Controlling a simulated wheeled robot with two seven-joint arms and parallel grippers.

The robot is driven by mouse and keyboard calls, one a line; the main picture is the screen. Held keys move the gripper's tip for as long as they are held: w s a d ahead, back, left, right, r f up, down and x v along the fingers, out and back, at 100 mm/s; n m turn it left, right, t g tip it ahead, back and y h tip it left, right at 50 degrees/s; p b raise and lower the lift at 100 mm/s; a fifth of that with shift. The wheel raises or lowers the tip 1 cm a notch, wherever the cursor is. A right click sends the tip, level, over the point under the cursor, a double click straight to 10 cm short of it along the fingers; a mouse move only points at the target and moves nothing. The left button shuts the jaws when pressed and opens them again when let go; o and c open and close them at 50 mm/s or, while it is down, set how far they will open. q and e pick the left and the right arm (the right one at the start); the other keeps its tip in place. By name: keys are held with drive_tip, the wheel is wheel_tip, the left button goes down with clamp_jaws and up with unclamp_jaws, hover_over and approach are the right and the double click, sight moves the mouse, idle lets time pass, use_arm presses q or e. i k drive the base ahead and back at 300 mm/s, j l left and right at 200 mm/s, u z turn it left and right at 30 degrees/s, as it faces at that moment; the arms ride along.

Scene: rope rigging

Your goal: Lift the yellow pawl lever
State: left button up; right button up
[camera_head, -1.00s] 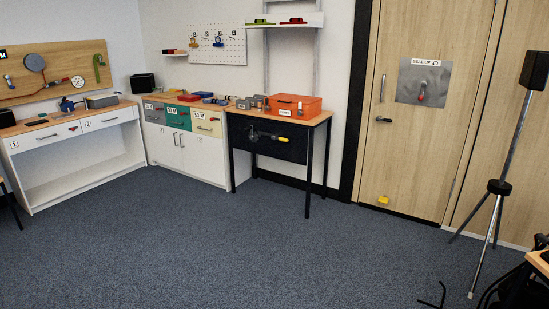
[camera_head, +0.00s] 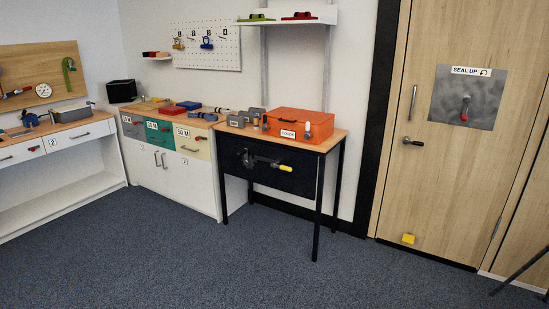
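A dark mechanism (camera_head: 247,159) is mounted on the black front panel of the table in the middle of the view. A short yellow lever end (camera_head: 285,168) sticks out from its right side, roughly level and tilted slightly down to the right. It is the only yellow lever-like part I see on that panel; the details of its joint are too small to tell. Neither of my grippers shows in the head view.
The table (camera_head: 338,134) carries an orange case (camera_head: 297,124) and grey blocks. A white cabinet (camera_head: 181,176) adjoins on the left. A door (camera_head: 436,120) with a yellow floor wedge (camera_head: 408,239) is on the right. The blue-grey floor (camera_head: 230,275) in front is clear.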

sight(274, 164)
drive_tip(key=i, duration=1.7)
drive_tip(key=i+j, duration=0.1)
drive_tip(key=i, duration=1.6)
drive_tip(key=l+z, duration=0.05)
drive_tip(key=l, duration=0.05)
